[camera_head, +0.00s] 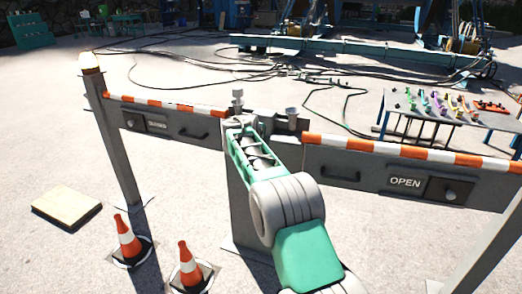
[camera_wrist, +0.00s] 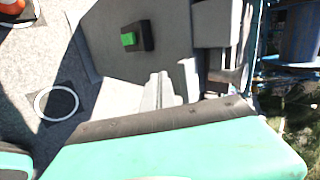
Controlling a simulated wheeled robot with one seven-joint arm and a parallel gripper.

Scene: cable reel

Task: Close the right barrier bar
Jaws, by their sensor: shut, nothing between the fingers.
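The right barrier bar (camera_head: 345,160) is a dark grey panel with an orange-and-white striped top, a black handle and a sign reading OPEN (camera_head: 405,182). It runs level from near the centre post (camera_head: 240,215) to the right edge of the head view. My green-and-grey arm reaches up in front of the centre post and hides part of it. My gripper (camera_head: 238,121) is at the post's top, left of the right bar's near end and apart from its handle. In the wrist view its grey fingers (camera_wrist: 160,88) are shut and empty.
The left barrier bar (camera_head: 165,120) spans to a lamp post (camera_head: 112,135); its sign is too small to read. Two cones (camera_head: 128,240) and a flat box (camera_head: 66,206) lie front left. A table with coloured items (camera_head: 390,102) stands behind the right bar. A green-marked black box (camera_wrist: 138,37) shows in the wrist view.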

